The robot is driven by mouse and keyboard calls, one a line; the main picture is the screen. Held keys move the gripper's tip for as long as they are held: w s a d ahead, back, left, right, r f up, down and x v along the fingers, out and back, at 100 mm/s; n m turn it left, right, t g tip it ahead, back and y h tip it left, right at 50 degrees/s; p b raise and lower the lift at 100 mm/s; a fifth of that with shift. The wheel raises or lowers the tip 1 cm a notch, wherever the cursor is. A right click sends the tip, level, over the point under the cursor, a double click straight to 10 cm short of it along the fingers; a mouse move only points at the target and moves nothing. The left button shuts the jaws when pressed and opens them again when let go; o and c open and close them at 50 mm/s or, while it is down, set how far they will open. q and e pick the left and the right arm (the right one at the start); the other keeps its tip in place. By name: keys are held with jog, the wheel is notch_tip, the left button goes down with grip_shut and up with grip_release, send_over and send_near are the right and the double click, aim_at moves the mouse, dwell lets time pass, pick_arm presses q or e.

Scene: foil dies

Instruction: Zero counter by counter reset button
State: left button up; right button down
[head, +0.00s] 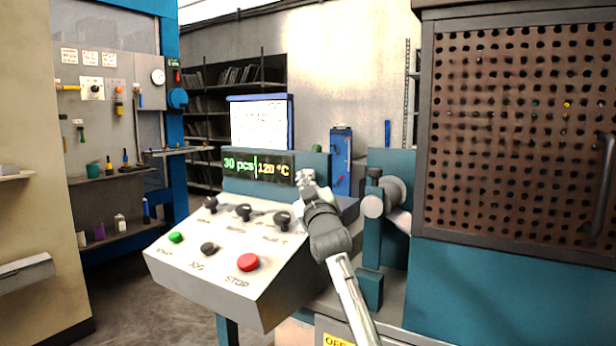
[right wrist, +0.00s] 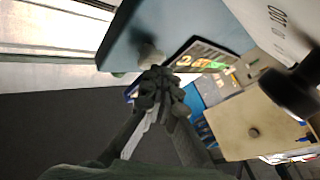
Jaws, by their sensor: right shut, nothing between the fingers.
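The counter display (head: 258,166) on the teal console housing reads "30 pcs" and "120 °C" in the head view. It also shows, tilted, in the right wrist view (right wrist: 203,57). My right gripper (head: 306,179) is shut and empty, just right of the display in the head view. In the right wrist view its closed fingertips (right wrist: 157,82) point at a small grey round button (right wrist: 149,56) on the housing beside the display. I take this for the counter reset button. Whether the fingertips touch it I cannot tell. In the head view the gripper covers it. My left gripper is not in view.
The sloped panel (head: 215,285) below carries several black knobs, a green button (head: 175,237), a black button (head: 208,249) and a red STOP button (head: 248,262). A perforated guard (head: 520,130) and a grey cylinder (head: 384,199) stand to the right.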

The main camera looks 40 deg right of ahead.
jog(key=shift+w+d, duration=0.1)
jog(key=shift+d, duration=0.25)
jog(key=shift+a, duration=0.15)
dwell(0.4)
jog(key=shift+s+a, duration=0.35)
jog(key=shift+a, duration=0.45)
jog(key=a, duration=0.1)
jog(key=s+a, duration=0.1)
jog(key=a, duration=0.1)
jog(key=s+a+p, duration=0.1)
jog(key=shift+a, duration=0.3)
jog(key=shift+f, duration=0.1)
dwell(0.6)
